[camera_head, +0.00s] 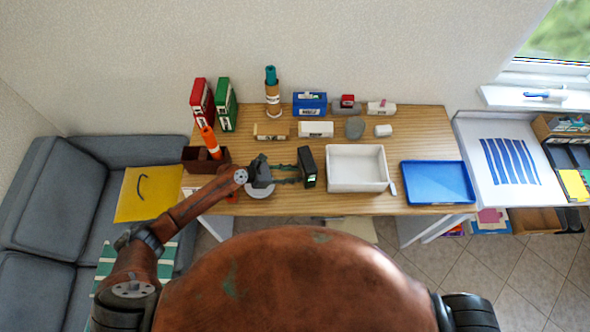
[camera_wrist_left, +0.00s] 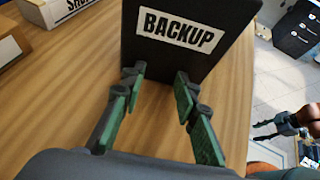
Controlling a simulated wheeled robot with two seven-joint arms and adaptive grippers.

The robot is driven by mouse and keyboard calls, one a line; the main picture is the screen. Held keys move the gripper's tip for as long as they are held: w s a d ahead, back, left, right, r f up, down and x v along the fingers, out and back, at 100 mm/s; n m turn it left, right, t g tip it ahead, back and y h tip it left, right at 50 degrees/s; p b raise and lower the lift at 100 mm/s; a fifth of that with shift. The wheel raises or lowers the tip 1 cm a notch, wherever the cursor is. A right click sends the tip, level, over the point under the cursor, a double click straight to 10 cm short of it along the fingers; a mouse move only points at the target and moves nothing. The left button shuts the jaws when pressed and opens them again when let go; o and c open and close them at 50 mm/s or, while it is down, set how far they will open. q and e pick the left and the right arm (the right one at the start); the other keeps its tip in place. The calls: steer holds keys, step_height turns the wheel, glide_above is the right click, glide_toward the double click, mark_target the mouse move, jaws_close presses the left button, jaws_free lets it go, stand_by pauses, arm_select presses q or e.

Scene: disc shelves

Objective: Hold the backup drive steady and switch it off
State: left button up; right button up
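The backup drive (camera_head: 307,167) is a black upright box on the wooden table, with a small green spot on its side in the head view. In the left wrist view the drive (camera_wrist_left: 190,50) shows a white BACKUP label. My left gripper (camera_head: 288,173) is just left of the drive in the head view. In the left wrist view its green-padded fingers (camera_wrist_left: 158,82) are apart with nothing between them, tips close to the drive's lower face. Contact cannot be told. My right gripper (camera_wrist_left: 265,130) shows small at the wrist view's right edge. The drive's switch cannot be made out.
A white bin (camera_head: 357,187) stands right of the drive, with a blue tray (camera_head: 438,165) beyond it. A labelled white box (camera_head: 316,129) is behind the drive. Red and green binders (camera_head: 227,103) stand at the back left.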

arm_select(q)
jaws_close()
steer(key=c, duration=0.6)
jaws_free()
steer(key=o, duration=1.5)
